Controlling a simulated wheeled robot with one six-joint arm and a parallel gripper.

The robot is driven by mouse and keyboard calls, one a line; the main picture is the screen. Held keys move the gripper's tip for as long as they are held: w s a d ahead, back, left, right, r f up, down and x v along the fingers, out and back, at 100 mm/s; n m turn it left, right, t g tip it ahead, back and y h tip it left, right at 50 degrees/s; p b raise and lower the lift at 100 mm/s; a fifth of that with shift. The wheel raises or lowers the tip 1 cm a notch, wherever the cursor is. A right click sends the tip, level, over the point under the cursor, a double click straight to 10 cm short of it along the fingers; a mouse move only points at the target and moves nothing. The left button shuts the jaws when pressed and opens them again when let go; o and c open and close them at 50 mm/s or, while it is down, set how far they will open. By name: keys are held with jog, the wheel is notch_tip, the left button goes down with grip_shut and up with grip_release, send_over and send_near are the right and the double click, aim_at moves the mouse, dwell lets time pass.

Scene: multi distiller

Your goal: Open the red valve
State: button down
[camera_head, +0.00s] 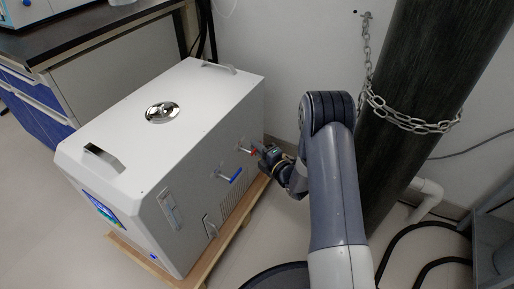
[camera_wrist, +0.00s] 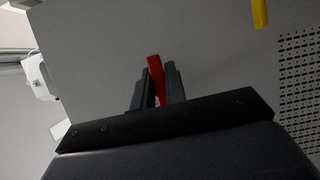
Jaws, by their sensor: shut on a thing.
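The red valve (camera_head: 253,152) is on the side face of a white box-shaped machine (camera_head: 190,110). In the head view only a small bit of red shows by my gripper (camera_head: 262,155). In the wrist view the red valve's handle (camera_wrist: 156,72) stands between the two dark fingers of my gripper (camera_wrist: 156,88), slightly tilted, with its tip showing past them. The gripper is shut on this handle. The lower part of the handle and the valve body are hidden behind the gripper.
A yellow piece (camera_wrist: 259,14) shows in the wrist view. A dark column (camera_head: 425,90) wrapped with a chain (camera_head: 410,122) stands right of my arm. A dark-topped bench (camera_head: 85,35) is at upper left.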

jog(key=c, duration=1.4)
grip_release()
jog(key=shift+c, duration=0.2)
jog(key=shift+s, duration=0.15)
jog(key=p+v, duration=0.3)
jog(key=v, duration=0.7)
jog(key=shift+s+d, duration=0.2)
jog(key=shift+s, duration=0.05)
jog(key=b+x, duration=0.3)
jog(key=x, duration=0.8)
